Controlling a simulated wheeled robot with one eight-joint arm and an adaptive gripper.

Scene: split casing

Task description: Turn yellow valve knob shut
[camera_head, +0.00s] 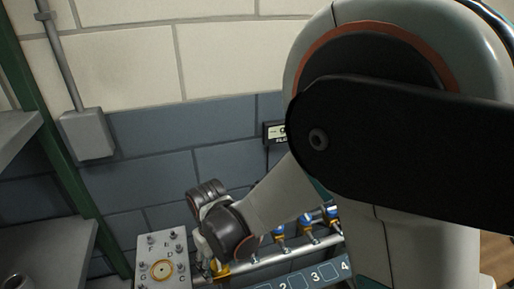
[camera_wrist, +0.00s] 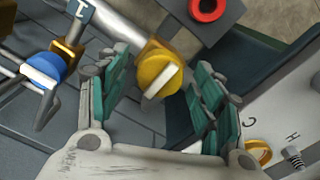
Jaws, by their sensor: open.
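The yellow valve knob (camera_wrist: 160,72) is round with a pale raised bar across its face, and it sits on a brass fitting on a grey pipe. My gripper (camera_wrist: 160,64) is open, with its teal-padded fingers on either side of the knob in the wrist view. Gaps show between the pads and the knob, and I cannot tell how far along the fingers it lies. In the head view a bit of yellow (camera_head: 221,269) shows on the pipe beside my wrist, and my arm hides most of that area.
A blue valve knob (camera_wrist: 44,71) with a white bar is left of my gripper. Several blue knobs (camera_head: 279,231) line the pipe in the head view. A lettered panel with studs (camera_head: 150,240) stands left of my wrist. A red ring (camera_wrist: 208,9) is at the top.

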